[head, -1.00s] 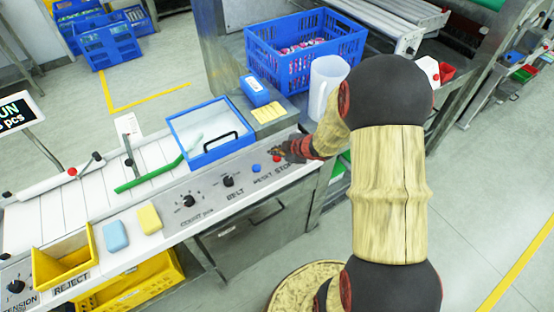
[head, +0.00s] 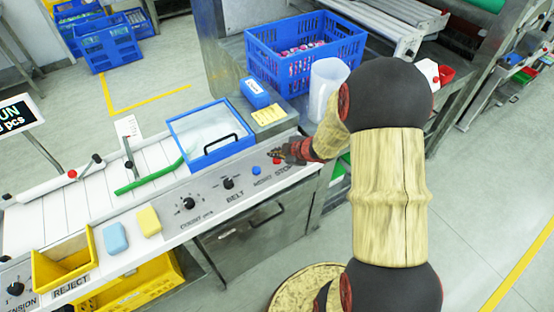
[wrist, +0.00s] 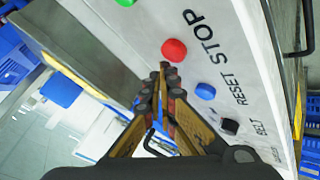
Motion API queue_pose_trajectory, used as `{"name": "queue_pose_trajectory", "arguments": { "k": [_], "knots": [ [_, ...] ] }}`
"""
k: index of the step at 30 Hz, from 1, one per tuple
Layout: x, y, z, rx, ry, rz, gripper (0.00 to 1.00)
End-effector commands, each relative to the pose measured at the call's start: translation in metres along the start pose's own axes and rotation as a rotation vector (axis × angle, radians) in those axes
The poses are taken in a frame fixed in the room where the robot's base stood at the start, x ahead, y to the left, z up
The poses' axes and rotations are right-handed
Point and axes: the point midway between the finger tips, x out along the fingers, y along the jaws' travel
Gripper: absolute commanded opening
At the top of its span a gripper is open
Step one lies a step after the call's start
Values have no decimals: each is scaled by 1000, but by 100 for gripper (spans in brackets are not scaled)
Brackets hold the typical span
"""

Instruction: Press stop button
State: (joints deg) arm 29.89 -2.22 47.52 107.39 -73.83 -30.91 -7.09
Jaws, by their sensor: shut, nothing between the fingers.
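The red stop button (wrist: 174,50) is on the grey control panel beside the printed word STOP. It also shows in the head view (head: 277,161). My gripper (wrist: 164,68) is shut and empty. In the wrist view its tips lie just below the red button in the picture and close to it; I cannot tell whether they touch. In the head view my gripper (head: 272,154) is over the panel at the button's upper edge. The blue reset button (wrist: 205,91) sits next to the red one, clear of the fingers.
A black belt knob (head: 228,183) and a count knob (head: 188,204) are left on the panel. A green button (wrist: 126,2) is at the wrist view's top edge.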

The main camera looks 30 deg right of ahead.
Motion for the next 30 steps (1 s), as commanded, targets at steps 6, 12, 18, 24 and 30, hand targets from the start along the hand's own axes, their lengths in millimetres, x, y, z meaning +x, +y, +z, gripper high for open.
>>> {"name": "queue_pose_trajectory", "arguments": {
  "k": [6, 12, 18, 24, 30],
  "knots": [
    [0, 0, 0, 0, 0, 0, 0],
    [3, -2, 2, 0, 0, -1, 0],
    [6, -4, 4, 1, 0, 0, 0],
    [6, -4, 4, 0, 0, 0, 0],
    [6, -5, 5, 0, 0, 0, 0]
  ]
}}
